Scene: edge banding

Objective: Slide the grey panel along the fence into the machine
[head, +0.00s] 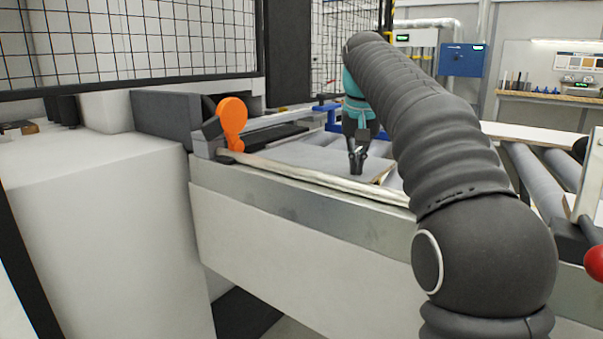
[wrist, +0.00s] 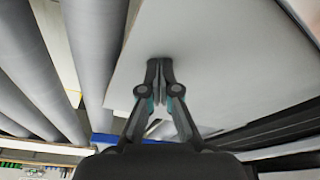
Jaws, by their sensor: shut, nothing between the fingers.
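The grey panel (head: 320,158) lies flat on the machine's infeed, with a thin brown edge toward its right end. It fills much of the wrist view (wrist: 215,60). My gripper (head: 357,168) is shut and points down at the panel's top, near its right part. In the wrist view the closed fingertips (wrist: 159,62) are over the grey surface close to one edge; I cannot tell whether they touch it. The fence appears to be the long pale metal rail (head: 310,180) along the front. The machine (head: 165,118) is at the left, with an orange round part (head: 232,115) at its entry.
Grey rollers (head: 535,175) lie to the right, also seen in the wrist view (wrist: 92,50). A pale board (head: 530,133) is behind them. A red knob (head: 594,262) is at the right edge. A mesh guard (head: 120,40) stands above the machine.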

